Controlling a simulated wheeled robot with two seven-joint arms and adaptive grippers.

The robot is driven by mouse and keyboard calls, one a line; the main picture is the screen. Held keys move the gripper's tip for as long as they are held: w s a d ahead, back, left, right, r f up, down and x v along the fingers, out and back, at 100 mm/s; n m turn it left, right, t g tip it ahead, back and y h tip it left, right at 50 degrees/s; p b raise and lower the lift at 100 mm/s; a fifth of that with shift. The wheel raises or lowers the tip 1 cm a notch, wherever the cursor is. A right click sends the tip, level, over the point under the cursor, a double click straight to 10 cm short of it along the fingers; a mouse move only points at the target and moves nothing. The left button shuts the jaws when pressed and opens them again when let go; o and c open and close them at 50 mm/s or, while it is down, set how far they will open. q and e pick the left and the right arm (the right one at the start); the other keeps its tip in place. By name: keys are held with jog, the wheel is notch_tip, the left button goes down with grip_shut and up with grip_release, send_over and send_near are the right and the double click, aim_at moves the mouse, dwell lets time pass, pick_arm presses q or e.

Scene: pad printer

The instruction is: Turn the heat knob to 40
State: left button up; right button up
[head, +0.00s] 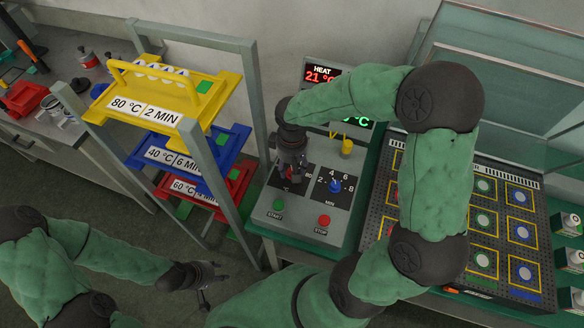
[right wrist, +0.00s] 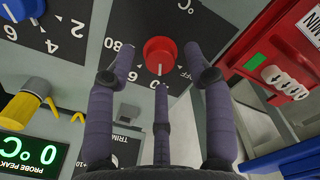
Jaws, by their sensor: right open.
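The red heat knob (right wrist: 160,52) sits on the control panel (head: 281,235). In the right wrist view its white mark points down the picture, between the OFF and 80 labels. The heat display (head: 320,76) reads 21 in red. My right gripper (head: 291,174) is over the heat knob and hides most of it in the head view. In the right wrist view my right gripper (right wrist: 160,76) is open, its fingers spread around the knob's near side, with no clear contact. My left gripper (head: 212,281) is open and empty, low in the head view.
A blue minutes knob (head: 335,186) is right of the heat knob. A green start button (head: 278,205) and red stop button (head: 324,221) are below. A yellow knob (head: 347,146) is above. A rack with yellow (head: 195,110), blue and red trays stands left. A gridded plate (head: 535,262) lies right.

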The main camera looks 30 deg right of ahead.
notch_tip(320, 180, up, 10)
jog(key=shift+r, duration=0.25)
dwell(0.6)
